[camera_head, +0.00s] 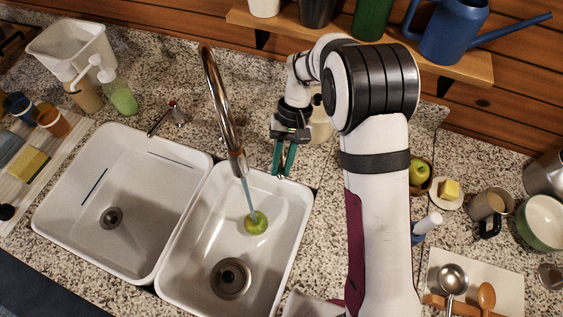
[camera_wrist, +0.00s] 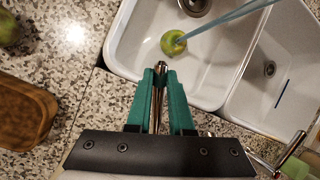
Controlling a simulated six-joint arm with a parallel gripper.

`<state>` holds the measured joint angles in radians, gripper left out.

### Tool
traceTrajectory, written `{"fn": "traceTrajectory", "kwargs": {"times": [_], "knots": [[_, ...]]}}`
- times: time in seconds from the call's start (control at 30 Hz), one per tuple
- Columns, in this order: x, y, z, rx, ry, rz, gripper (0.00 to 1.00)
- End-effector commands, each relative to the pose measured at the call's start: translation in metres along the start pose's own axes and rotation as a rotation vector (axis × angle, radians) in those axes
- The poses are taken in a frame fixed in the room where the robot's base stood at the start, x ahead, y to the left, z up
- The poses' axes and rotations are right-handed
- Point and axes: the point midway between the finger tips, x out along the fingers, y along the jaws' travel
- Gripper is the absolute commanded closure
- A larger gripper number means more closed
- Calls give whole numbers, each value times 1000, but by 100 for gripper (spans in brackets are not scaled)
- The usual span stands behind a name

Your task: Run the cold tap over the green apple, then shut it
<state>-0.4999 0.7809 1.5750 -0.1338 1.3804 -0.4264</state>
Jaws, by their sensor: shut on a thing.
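The green apple (camera_head: 256,223) sits in the right-hand sink basin (camera_head: 292,217), and a blue-tinted stream of water (camera_head: 248,194) falls onto it from the curved metal spout (camera_head: 222,100). In the wrist view the apple (camera_wrist: 174,42) shows with the stream (camera_wrist: 225,22) reaching it. My gripper (camera_head: 283,172) is at the basin's back right corner, its green fingers pointing down. In the wrist view my gripper (camera_wrist: 159,76) is shut on a thin metal tap lever (camera_wrist: 157,105) between its fingers. The lever's base is hidden by the gripper.
Another tap handle (camera_head: 176,114) stands left of the spout. The left basin (camera_head: 128,168) is empty. Soap bottles (camera_head: 122,96) and a white bin (camera_head: 70,45) stand at back left. Another green apple (camera_head: 419,172), a mug (camera_head: 489,206) and a butter dish (camera_head: 435,193) are at right.

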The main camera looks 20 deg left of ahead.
Motion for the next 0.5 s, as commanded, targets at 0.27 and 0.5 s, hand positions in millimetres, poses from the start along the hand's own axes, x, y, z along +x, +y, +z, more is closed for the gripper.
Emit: {"fn": "traceTrajectory", "kwargs": {"times": [0.27,0.5], "knots": [[-1,0,0,1,1,-1,100],[0,-8,0,69,16,-30,100]]}}
